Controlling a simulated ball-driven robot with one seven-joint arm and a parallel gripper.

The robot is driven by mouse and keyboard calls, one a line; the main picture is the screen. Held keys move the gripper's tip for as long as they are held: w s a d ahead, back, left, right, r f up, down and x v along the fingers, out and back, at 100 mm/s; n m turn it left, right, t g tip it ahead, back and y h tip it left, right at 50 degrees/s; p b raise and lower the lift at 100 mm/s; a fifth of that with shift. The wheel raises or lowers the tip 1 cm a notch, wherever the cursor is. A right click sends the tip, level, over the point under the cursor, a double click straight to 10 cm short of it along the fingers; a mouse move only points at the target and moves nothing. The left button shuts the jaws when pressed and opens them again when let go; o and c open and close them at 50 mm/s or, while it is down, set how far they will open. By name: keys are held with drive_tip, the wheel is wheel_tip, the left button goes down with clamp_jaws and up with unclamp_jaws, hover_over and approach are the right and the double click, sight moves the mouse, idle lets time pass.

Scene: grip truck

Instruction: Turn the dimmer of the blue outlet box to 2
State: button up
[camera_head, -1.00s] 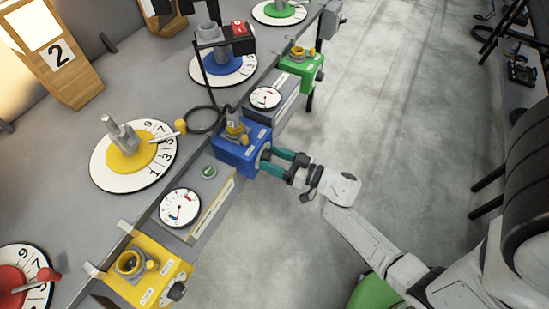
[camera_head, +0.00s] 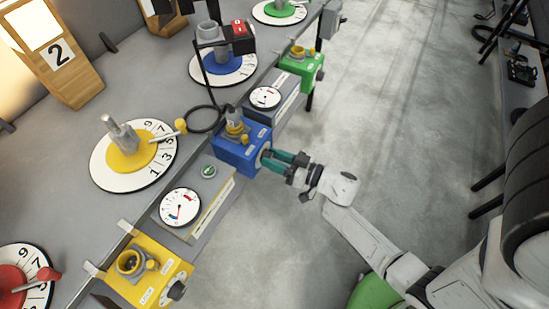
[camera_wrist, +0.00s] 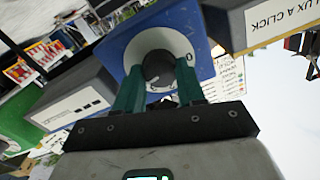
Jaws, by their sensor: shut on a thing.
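The blue outlet box (camera_head: 232,153) sits on the bench's front edge, near the middle of the head view. Its front face (camera_wrist: 196,28) also fills the upper middle of the wrist view. The dark round dimmer knob (camera_wrist: 158,66) sits on a white dial, where a "0" shows at the right; the other figures are hidden or unclear. My gripper (camera_head: 274,160) reaches the box from the right. Its teal fingers (camera_wrist: 158,84) are shut on the knob, one on each side. The knob is mostly hidden by the fingers in the head view.
A yellow outlet box (camera_head: 135,290) stands nearer and a green one (camera_head: 300,66) farther along the bench edge. A round gauge (camera_head: 180,207) lies between the yellow and blue boxes. A black cable loop (camera_head: 204,119) lies behind the blue box. The floor (camera_head: 400,110) at right is clear.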

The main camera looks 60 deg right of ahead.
drive_tip(key=shift+a+n+g+h+b, duration=0.15)
drive_tip(key=shift+n+b, duration=1.05)
drive_tip(key=shift+n, duration=2.55)
drive_tip(key=shift+d+n+g+h+b, duration=0.15)
drive_tip(key=shift+n+b, duration=1.05)
drive_tip(key=shift+n, duration=2.55)
drive_tip(key=shift+a, duration=0.1)
drive_tip(key=o, duration=1)
drive_tip(key=shift+o, duration=0.2)
drive_tip(key=shift+s, duration=0.1)
drive_tip(key=s+b, duration=0.1)
drive_tip(key=s, duration=0.9)
drive_tip(key=shift+s+d+r, duration=0.2)
drive_tip(key=shift+s+r, duration=0.1)
drive_tip(key=shift+s, duration=0.05)
